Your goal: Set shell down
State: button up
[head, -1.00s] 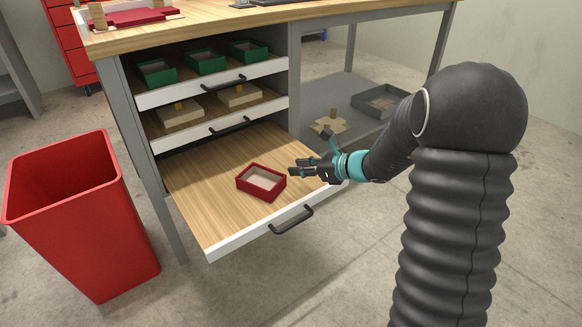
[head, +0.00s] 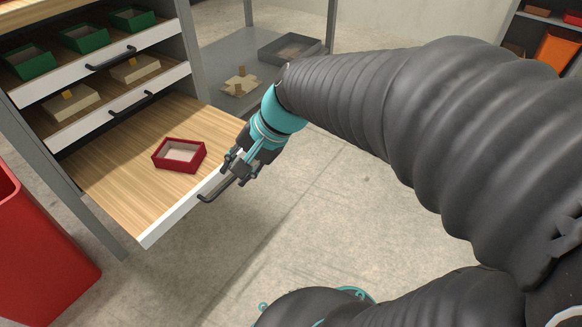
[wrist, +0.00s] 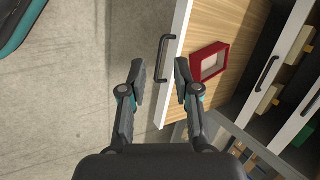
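The shell, a red open-topped box (head: 179,155) with a pale inside, sits on the wooden floor of the pulled-out bottom drawer (head: 115,170). It also shows in the wrist view (wrist: 223,49), to the right of my fingers. My gripper (head: 238,168) is at the drawer's front, close to its dark handle (head: 215,190). In the wrist view my gripper (wrist: 159,82) is open and empty, and the handle (wrist: 163,60) shows between and beyond the fingertips. I cannot tell whether the fingers touch it. The shell stands apart from my gripper.
The upper drawers hold several green boxes (head: 83,38) and pale boxes with yellow tabs (head: 135,69). A red bin (head: 40,260) stands at the left. A grey tray (head: 290,49) and a tan cross-shaped blank (head: 240,83) lie on a low shelf. Floor ahead is clear.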

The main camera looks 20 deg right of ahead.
jog(key=s+d+r+n+t+h, duration=0.2)
jog(key=s+d+n+h, duration=0.3)
jog(key=s+d+n, duration=0.3)
jog(key=shift+s+d+h, duration=0.3)
jog(key=shift+s+h, duration=0.1)
jog(key=shift+s, duration=0.6)
jog(key=shift+c, duration=0.2)
